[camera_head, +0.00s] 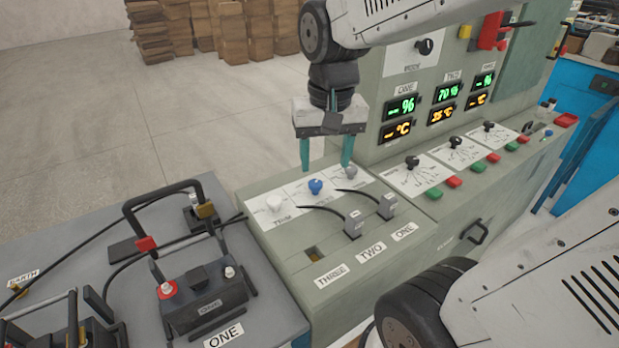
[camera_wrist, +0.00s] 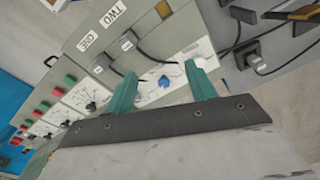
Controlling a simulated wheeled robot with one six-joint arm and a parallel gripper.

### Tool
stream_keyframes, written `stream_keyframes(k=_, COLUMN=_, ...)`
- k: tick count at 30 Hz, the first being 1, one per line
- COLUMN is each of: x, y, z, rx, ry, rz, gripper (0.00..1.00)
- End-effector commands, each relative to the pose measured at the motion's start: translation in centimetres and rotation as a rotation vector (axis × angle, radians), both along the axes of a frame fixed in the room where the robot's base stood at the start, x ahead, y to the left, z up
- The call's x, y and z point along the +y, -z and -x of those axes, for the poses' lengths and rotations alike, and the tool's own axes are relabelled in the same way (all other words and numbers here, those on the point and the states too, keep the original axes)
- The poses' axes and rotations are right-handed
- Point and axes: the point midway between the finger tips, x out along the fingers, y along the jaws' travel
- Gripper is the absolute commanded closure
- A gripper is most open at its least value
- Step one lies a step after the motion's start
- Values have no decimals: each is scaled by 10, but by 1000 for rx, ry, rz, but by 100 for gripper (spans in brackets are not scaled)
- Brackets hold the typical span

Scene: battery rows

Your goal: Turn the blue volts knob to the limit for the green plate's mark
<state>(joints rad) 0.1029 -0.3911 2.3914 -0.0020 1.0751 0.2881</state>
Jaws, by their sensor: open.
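The blue knob (camera_head: 315,186) sits on a white dial panel on top of the grey-green console, between a white knob (camera_head: 274,203) and a grey knob (camera_head: 350,172). In the wrist view the blue knob (camera_wrist: 165,82) shows between my fingertips, apart from them. My gripper (camera_head: 326,166) points down above the dial panels, with its two teal fingers apart and nothing between them. The fingers also show in the wrist view (camera_wrist: 160,76). The dial marks are too small to read. I cannot make out a green plate.
Two plugs with black cables (camera_head: 354,224) stand in front of the dials, by labels ONE, TWO and THREE. A battery (camera_head: 205,298) with a raised handle stands at left. The console's upright panel (camera_head: 440,135) with lit displays rises right of my gripper.

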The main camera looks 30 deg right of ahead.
Motion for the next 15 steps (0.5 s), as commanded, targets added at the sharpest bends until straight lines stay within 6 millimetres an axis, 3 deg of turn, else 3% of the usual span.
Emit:
stream_keyframes(k=1, x=-8, y=10, z=-21, rx=19, ry=67, rz=-5, gripper=45)
stream_keyframes(k=6, x=-38, y=44, z=-81, rx=42, ry=289, rz=-17, gripper=45)
stream_keyframes(k=10, x=-57, y=72, z=-113, rx=55, ry=418, rz=-21, gripper=45)
stream_keyframes(k=15, x=-71, y=94, z=-134, rx=61, ry=512, rz=-25, gripper=45)
